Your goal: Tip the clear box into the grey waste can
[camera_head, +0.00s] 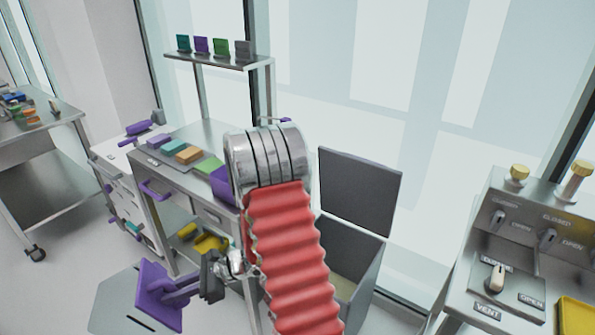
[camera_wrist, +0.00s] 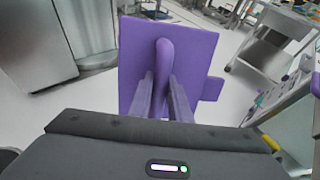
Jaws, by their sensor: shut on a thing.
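My gripper (camera_head: 190,287) is at the lower left of the head view, left of my red arm sleeve. It is shut on the handle of a purple panel (camera_head: 156,297), held in the air. In the wrist view the fingers (camera_wrist: 163,85) close around the upright handle of this purple panel (camera_wrist: 135,48). I cannot make out clear walls behind the panel, so I cannot tell if it belongs to the clear box. The grey waste can (camera_head: 371,285) stands right of my arm with its dark lid (camera_head: 358,191) raised. My arm hides its left side.
A steel bench (camera_head: 215,137) with coloured blocks stands behind my arm, beside a white drawer cabinet (camera_head: 108,172) with purple handles. A control panel (camera_head: 505,290) with switches stands at the right. A cart (camera_head: 42,157) is at far left. Floor (camera_head: 50,285) is bare at lower left.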

